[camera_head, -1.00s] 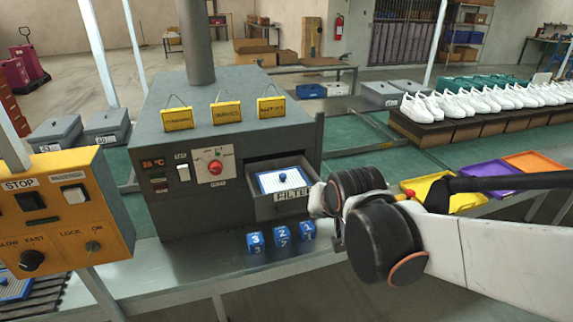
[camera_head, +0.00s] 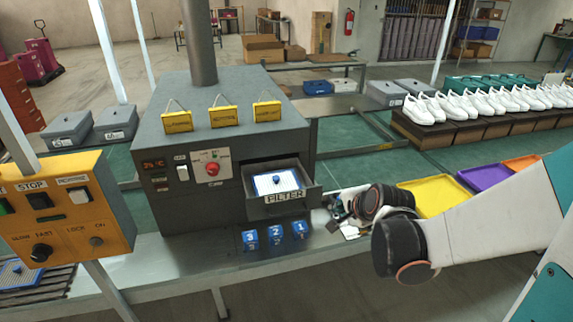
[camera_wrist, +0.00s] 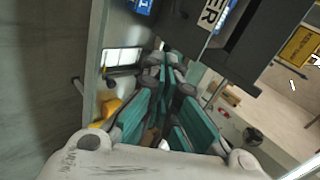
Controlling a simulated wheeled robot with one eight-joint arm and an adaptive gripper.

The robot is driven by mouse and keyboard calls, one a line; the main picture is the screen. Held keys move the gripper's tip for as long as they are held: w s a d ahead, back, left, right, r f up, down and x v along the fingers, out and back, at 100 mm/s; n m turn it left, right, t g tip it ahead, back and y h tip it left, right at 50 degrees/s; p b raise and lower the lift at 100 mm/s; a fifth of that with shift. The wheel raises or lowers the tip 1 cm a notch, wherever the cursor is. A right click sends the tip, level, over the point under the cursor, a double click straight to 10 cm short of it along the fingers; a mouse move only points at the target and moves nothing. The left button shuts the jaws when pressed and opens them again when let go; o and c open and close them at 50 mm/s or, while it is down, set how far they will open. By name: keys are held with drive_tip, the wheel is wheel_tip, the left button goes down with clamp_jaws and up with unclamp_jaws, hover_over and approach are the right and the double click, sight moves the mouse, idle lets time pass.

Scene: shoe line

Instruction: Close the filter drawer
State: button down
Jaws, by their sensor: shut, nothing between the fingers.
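The filter drawer (camera_head: 287,207) sticks out of the front of the grey machine (camera_head: 225,140), open, with a white label reading FILTER. A white and blue filter pad (camera_head: 277,182) with a blue knob lies inside it. My gripper (camera_head: 333,207) is just right of the drawer front, low over the table edge, apart from it as far as I can tell. In the wrist view, my gripper (camera_wrist: 172,62) is shut and empty, and part of the label (camera_wrist: 213,14) shows beyond it at the top.
Blue numbered cubes (camera_head: 275,235) stand on the table ledge below the drawer. Yellow (camera_head: 437,195) and purple trays (camera_head: 488,176) lie to the right, behind my arm. An orange control box (camera_head: 65,210) stands at the left. White shoes line the back right.

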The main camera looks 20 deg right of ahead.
drive_tip(key=w+d+f+m+b, duration=0.1)
drive_tip(key=w+f+b, duration=0.2)
drive_tip(key=w+f, duration=0.3)
drive_tip(key=shift+w+f, duration=0.4)
drive_tip(key=shift+w, duration=1.9)
drive_tip(key=w+b, duration=0.1)
drive_tip(key=w, duration=2.1)
drive_tip(key=shift+r, duration=0.1)
drive_tip(key=shift+d, duration=0.1)
